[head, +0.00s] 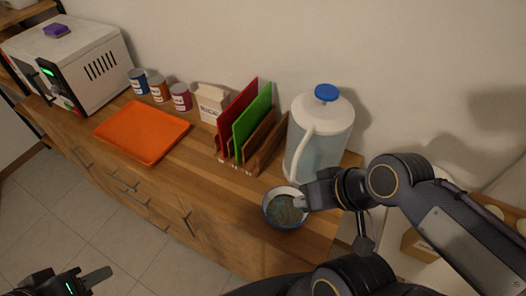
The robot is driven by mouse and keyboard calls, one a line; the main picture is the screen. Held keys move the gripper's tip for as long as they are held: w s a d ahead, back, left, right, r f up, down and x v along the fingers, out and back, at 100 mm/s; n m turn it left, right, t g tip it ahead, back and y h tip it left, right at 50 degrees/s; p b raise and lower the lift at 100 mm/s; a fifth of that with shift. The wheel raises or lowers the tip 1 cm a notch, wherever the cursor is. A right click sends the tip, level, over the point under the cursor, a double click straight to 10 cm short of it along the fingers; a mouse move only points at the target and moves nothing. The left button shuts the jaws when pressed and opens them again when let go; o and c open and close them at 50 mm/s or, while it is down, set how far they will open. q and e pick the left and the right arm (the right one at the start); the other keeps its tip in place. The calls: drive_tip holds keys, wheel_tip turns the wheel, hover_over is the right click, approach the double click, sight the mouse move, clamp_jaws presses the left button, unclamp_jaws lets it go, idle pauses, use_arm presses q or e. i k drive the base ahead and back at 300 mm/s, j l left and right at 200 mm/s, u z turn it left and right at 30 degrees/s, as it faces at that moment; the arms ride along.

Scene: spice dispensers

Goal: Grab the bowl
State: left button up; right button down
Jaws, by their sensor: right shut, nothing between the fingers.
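The bowl (270,219) is small and round with a pale rim and a mottled grey-brown inside. It sits upright near the front edge of the wooden counter, in front of the pitcher. My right gripper (301,202) is at the bowl's right rim, shut with nothing held. Its fingertips overlap the rim in the picture; I cannot tell if they touch it. My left gripper (98,277) is low at the left, over the floor and far from the bowl. One grey finger shows, so its opening cannot be judged.
A pitcher (320,141) with a blue knob stands close behind the bowl. Left of it are a rack with red (238,107) and green boards, a carton (211,104), several tins, an orange tray (142,132) and a microwave (80,62). Counter left of the bowl is clear.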

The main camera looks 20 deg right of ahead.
sight(278, 209)
drive_tip(key=i+j+z, duration=0.1)
drive_tip(key=j+z, duration=1.15)
drive_tip(key=i, duration=0.05)
